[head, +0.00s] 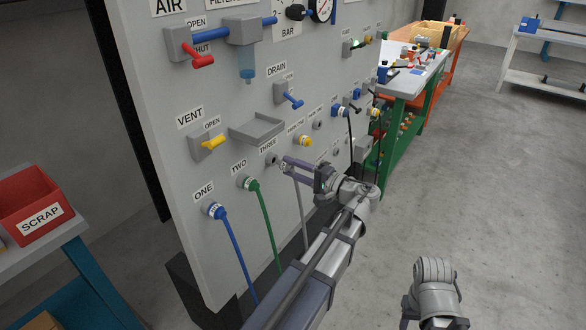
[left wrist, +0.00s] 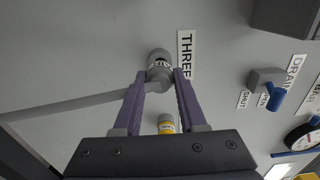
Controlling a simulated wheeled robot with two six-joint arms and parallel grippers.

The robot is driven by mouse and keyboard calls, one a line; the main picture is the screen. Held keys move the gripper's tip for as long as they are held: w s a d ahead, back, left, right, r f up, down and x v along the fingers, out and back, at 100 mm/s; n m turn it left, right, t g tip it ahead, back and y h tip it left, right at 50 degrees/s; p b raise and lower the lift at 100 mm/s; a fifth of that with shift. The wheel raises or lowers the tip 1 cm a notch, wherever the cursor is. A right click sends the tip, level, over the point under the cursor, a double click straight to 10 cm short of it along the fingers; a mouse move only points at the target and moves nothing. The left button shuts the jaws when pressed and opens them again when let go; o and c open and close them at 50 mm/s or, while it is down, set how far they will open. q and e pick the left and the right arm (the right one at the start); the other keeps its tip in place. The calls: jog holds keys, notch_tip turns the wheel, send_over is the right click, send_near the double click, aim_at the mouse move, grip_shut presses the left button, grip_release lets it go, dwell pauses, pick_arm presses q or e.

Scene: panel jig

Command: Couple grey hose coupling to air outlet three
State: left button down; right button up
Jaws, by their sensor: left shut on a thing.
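The grey hose coupling (left wrist: 158,74) is between the fingers of my left gripper (head: 287,164), which is shut on it. Its grey hose (left wrist: 80,104) runs off to the left in the left wrist view and hangs down in the head view (head: 301,212). Air outlet three (head: 271,159) is a round grey fitting beside the label THREE (left wrist: 184,55). The coupling is in line with the outlet and at or very close to its mouth; I cannot tell whether it is seated. Of my right arm only links show at the lower right of the head view.
A blue coupling (head: 215,211) is on outlet one and a green one (head: 250,184) on outlet two, their hoses hanging down. A yellow fitting (head: 306,141) is nearby. A small grey shelf (head: 257,129) juts out above. A red scrap bin (head: 32,205) stands left.

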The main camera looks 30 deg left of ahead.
aim_at(292, 168)
pick_arm(q)
jog(key=shift+w+a, duration=0.1)
jog(key=shift+a, duration=1.25)
jog(key=shift+c, duration=1.9)
grip_release()
jog(key=shift+d, duration=0.1)
jog(key=d, duration=0.7)
jog(key=shift+s+d, duration=0.3)
jog(key=shift+d, duration=0.05)
